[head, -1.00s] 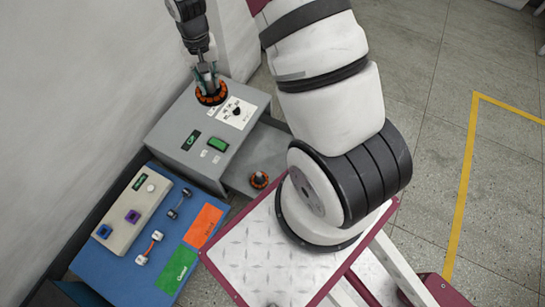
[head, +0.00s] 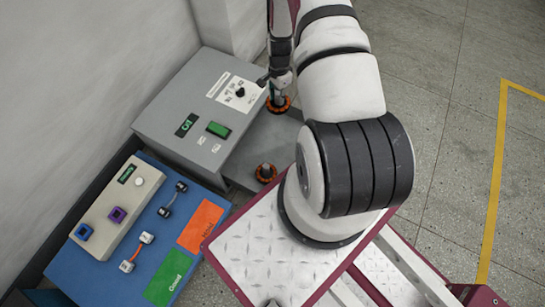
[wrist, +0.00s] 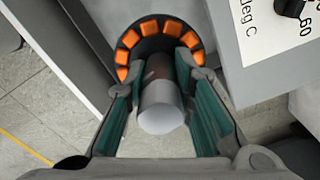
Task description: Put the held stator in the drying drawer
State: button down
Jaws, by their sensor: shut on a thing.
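The held stator (head: 279,105), a ring of orange coils on a dark core, hangs below my gripper (head: 278,90) in the head view, over the far part of the open drawer. In the wrist view my gripper (wrist: 163,80) is shut on the stator's shaft, and the orange coil ring (wrist: 128,40) shows beyond the fingertips. The drying drawer (head: 250,142) stands pulled out from the grey oven box (head: 160,120). A second stator (head: 266,172) sits upright in its near part. I cannot tell whether the held stator touches the drawer floor.
The oven's top, with its dial plate (head: 238,92) and green switch (head: 218,129), lies close left of my gripper. A blue bench mat (head: 105,262) with a beige control box (head: 120,205) and small metal parts lies at lower left. Open floor lies right.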

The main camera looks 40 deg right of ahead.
jog(key=s+d+f+m+b, duration=0.2)
jog(key=f+b, duration=0.2)
jog(key=f, duration=0.5)
jog(key=s+d+f+m+b, duration=0.2)
jog(key=f+b, duration=0.2)
jog(key=f, duration=0.5)
jog(key=b, duration=0.4)
send_over(288, 142)
notch_tip(288, 142, down, 10)
jog(key=shift+w+d+f, duration=0.1)
jog(key=shift+f, duration=0.15)
jog(key=c, duration=1.4)
grip_release()
jog(key=shift+o, duration=0.2)
